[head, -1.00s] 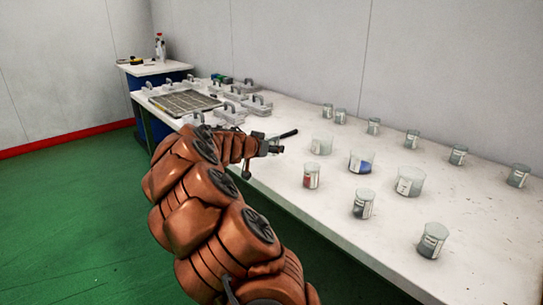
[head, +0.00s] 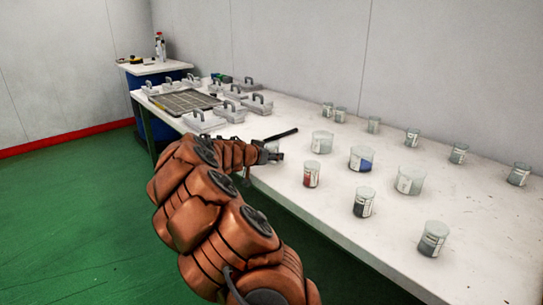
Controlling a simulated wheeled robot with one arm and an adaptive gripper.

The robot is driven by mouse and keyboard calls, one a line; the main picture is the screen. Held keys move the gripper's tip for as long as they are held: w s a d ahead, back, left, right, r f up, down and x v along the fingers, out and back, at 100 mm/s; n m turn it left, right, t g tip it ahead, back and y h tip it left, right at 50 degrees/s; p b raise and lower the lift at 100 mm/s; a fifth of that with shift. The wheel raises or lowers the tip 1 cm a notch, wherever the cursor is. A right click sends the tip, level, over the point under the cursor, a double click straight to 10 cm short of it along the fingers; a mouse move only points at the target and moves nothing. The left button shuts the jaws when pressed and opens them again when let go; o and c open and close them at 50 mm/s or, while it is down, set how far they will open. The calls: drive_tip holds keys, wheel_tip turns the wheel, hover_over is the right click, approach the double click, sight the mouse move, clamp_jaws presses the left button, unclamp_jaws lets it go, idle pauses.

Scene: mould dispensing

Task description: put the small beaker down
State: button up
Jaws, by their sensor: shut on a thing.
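My gripper (head: 276,150) is at the end of my orange arm, over the left front part of the white table. It is shut on the small beaker, of which only a pale patch can be made out at the jaws. A dark bar sticks out to the right from the jaws. The arm and jaws hide most of the held beaker, so its tilt and whether it touches the table cannot be told.
A red-filled beaker (head: 311,174), a clear one (head: 322,142), a blue-filled one (head: 361,158) and a dark-filled one (head: 364,202) stand right of my gripper. Several others line the back. Grey handled blocks (head: 203,121) and a dark grid tray (head: 186,102) lie left.

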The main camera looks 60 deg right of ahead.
drive_tip(key=o, duration=1.2)
drive_tip(key=shift+r, duration=0.1)
drive_tip(key=shift+r+p, duration=0.1)
drive_tip(key=shift+p, duration=0.25)
drive_tip(key=v, duration=1)
drive_tip(key=shift+a, duration=0.15)
drive_tip(key=shift+v, duration=0.85)
drive_tip(key=shift+s, duration=0.1)
